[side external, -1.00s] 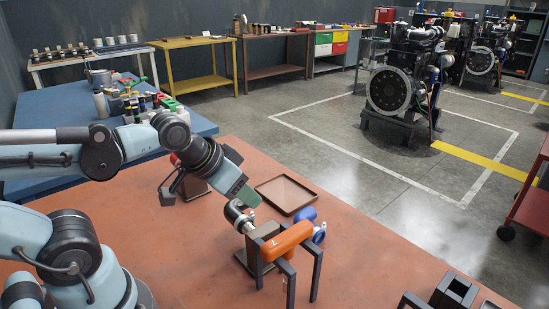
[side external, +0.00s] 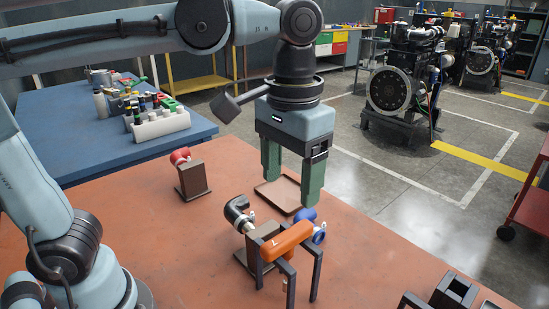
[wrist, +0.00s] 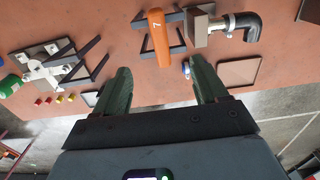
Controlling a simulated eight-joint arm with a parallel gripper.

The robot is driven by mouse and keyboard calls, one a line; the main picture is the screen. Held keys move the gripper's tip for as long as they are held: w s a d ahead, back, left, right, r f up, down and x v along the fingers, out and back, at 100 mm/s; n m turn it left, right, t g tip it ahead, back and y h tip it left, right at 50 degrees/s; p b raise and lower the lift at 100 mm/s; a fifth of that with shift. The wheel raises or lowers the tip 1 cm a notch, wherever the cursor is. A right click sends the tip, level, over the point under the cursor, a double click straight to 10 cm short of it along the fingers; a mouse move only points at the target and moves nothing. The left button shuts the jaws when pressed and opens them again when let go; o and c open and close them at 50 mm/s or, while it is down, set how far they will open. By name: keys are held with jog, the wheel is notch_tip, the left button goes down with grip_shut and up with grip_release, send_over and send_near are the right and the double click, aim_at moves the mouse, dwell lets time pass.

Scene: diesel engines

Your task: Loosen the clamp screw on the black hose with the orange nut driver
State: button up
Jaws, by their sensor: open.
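The clamp screw is too small to make out. My gripper (side external: 293,186) is open and empty, pointing down above and behind the driver, apart from it. In the wrist view the handle lies ahead, between the fingers' lines.
A blue hose piece (side external: 306,217) sits just behind the driver. A red hose piece (side external: 181,156) stands on its own block at left. A shallow brown tray (side external: 279,195) lies behind, partly under my fingers. A dark holder (side external: 454,293) stands at front right.

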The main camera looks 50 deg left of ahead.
aim_at(288, 233)
jog(key=shift+f, duration=5.35)
grip_shut()
notch_tip(288, 233, up, 16)
